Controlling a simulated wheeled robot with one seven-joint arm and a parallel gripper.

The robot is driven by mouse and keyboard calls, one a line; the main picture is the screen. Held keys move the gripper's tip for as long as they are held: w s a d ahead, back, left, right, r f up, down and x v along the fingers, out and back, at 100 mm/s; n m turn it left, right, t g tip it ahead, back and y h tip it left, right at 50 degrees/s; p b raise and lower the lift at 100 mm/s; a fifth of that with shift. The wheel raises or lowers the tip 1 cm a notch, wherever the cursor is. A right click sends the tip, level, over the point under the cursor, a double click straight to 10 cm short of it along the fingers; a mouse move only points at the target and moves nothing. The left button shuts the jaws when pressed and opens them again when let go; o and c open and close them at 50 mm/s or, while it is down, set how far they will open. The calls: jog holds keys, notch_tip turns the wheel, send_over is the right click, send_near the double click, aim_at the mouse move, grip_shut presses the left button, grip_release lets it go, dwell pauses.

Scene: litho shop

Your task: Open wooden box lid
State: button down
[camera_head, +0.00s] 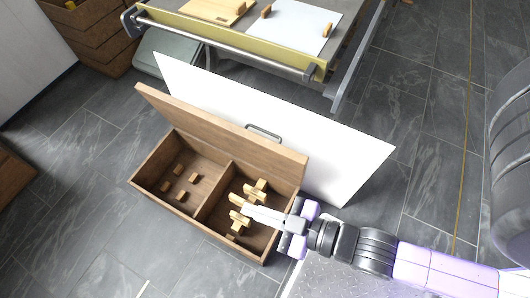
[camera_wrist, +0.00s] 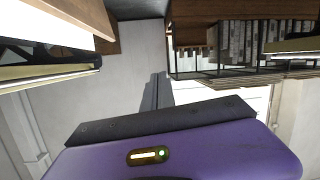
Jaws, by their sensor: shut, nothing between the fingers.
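The wooden box (camera_head: 150,196) stands on the floor in the head view, split by a divider into two compartments. Its lid (camera_head: 220,132) is raised along the far long side and leans back slightly, so the inside is open to view. A grey bar handle (camera_head: 264,131) shows at the lid's upper edge. My gripper (camera_head: 248,211) reaches in from the right over the right compartment, shut and empty. It is apart from the lid. Its fingers also show in the wrist view (camera_wrist: 155,90), with no box visible there. Whether the fingertips touch blocks below cannot be told.
Several small wooden blocks (camera_head: 180,170) lie in both compartments. A large white panel (camera_head: 345,150) stands right behind the lid. Beyond it is a press table (camera_head: 230,40) with a metal bar. Stacked wooden crates (camera_head: 95,35) stand at top left.

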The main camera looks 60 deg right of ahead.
jog(key=w+a+f+n+g+p, duration=0.35)
jog(key=w+f+n, duration=0.25)
jog(key=w+f, duration=0.45)
jog(key=n+g+h+p, duration=0.4)
jog(key=n+g+h, duration=0.65)
jog(key=h, duration=0.25)
send_near(272, 151)
jog(key=d+f, duration=0.4)
jog(key=shift+w+d+r+m+g, duration=0.15)
jog(key=shift+w+d+m+g, duration=0.2)
jog(key=shift+d+m, duration=0.15)
